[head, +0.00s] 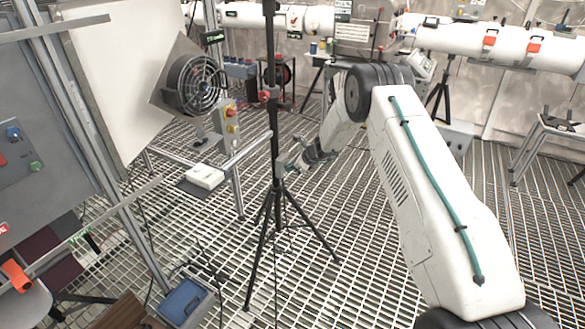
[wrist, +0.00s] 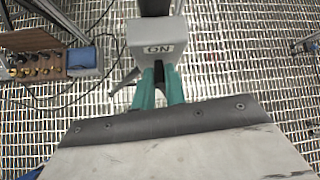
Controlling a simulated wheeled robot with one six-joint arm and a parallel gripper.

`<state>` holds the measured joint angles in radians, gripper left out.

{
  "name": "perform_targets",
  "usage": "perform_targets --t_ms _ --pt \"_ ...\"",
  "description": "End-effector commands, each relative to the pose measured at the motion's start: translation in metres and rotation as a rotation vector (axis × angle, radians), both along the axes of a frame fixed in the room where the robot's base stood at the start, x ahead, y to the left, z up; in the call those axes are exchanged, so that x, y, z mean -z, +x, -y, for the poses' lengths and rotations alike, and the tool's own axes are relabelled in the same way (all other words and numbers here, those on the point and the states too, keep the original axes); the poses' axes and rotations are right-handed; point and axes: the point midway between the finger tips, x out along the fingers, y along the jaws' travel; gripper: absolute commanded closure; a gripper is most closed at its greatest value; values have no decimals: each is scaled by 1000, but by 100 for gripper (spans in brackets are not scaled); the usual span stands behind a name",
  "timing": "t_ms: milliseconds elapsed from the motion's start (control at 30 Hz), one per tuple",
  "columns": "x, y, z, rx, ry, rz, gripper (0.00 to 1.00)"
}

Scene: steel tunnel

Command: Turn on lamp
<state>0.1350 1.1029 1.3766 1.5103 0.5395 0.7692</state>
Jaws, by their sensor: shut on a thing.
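A grey switch box (wrist: 155,38) with an "ON" label sits on a dark pole in the wrist view. In the head view, the box is small beside the black tripod stand (head: 273,120). My gripper (wrist: 159,75) has its two green fingers close together at the box's lower edge, shut on a dark switch part (wrist: 158,70) between them. In the head view, my gripper (head: 298,162) reaches the tripod pole from the right. The upper end of the pole leaves the head view, so no lamp head shows and I cannot tell whether it is lit.
A black fan (head: 194,84) on a panel and a control box with red and yellow buttons (head: 231,122) stand left of the tripod. A blue box (head: 182,302) lies on the grated floor. Cables lie on the floor at left.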

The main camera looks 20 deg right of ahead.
Motion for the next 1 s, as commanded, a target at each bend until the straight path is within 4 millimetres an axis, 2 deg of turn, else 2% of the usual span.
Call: perform_targets --t_ms 567,600,633,667,1000 --pt "-1 0 0 1 -21 -22 100" --pt "-1 0 0 1 -21 -22 76" --pt "-1 0 0 1 -21 -22 68" --pt "-1 0 0 0 -20 -21 66" --pt "-5 -2 2 1 -20 -20 66"
